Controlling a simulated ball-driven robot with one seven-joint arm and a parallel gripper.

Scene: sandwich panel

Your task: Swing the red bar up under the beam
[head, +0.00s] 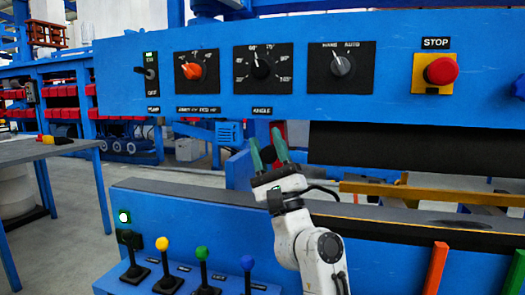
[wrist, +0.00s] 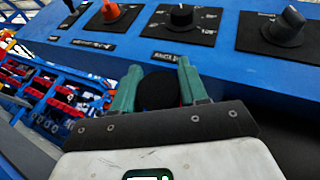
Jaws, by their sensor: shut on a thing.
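My gripper (head: 266,147) is raised in front of the blue machine, just below the wide blue beam (head: 210,92). Its two green fingers are shut on a dark rounded thing (wrist: 159,91), which shows between them in the wrist view. The fingers hide most of that thing in the head view, and I cannot tell whether it belongs to the red bar. An orange-red bar (head: 436,268) stands tilted at the front lower right, well apart from my gripper. A small red patch (head: 277,128) shows behind the fingertips; I cannot tell what it is.
The beam carries several dials (head: 262,68) and a red stop button (head: 441,71). Several coloured-knob levers (head: 202,254) stand at lower left. A yellow-brown bar (head: 430,194) lies across the machine at right. A grey table (head: 40,150) stands at left, with open floor beside it.

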